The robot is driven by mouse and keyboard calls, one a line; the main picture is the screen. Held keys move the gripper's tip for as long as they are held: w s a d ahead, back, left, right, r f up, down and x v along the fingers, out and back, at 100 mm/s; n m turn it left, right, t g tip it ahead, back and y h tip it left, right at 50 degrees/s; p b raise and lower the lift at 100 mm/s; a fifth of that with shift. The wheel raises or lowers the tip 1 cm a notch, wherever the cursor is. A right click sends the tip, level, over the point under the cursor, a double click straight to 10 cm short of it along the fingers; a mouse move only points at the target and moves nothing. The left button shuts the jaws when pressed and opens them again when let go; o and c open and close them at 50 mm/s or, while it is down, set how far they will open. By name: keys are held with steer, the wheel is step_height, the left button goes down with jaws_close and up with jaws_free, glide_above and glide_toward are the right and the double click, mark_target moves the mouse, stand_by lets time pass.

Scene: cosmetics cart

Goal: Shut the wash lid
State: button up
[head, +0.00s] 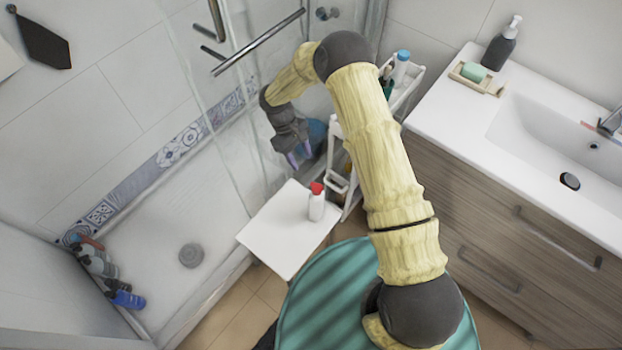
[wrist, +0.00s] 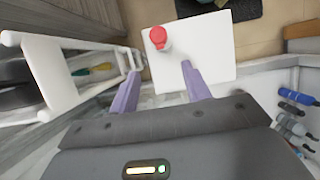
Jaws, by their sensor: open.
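A white bottle (head: 316,208) with a red cap (head: 317,188) stands upright on a white square top (head: 275,232). I take it to be the wash; I cannot tell whether its lid is open or shut. My gripper (head: 298,158) is above and behind the white top, pointing down, its purple fingers apart and empty. In the wrist view, the red cap (wrist: 158,35) shows just beyond the gap between the fingertips (wrist: 161,66), and the fingers do not touch the bottle. The white top (wrist: 215,55) also shows there.
A white cart (head: 400,90) with bottles stands right of my gripper, next to the sink counter (head: 455,115). A glass shower panel (head: 240,90) with a metal bar is close on the left. Several bottles (head: 100,270) lie in the shower corner.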

mark_target(312, 183)
steer(key=p+x, duration=0.1)
steer(key=x, duration=0.9)
steer(key=shift+s+d+f, duration=0.1)
steer(key=shift+d+f, duration=0.1)
steer(key=shift+f, duration=0.15)
steer(key=c, duration=0.9)
steer(key=shift+f, duration=0.1)
steer(key=shift+c, duration=0.2)
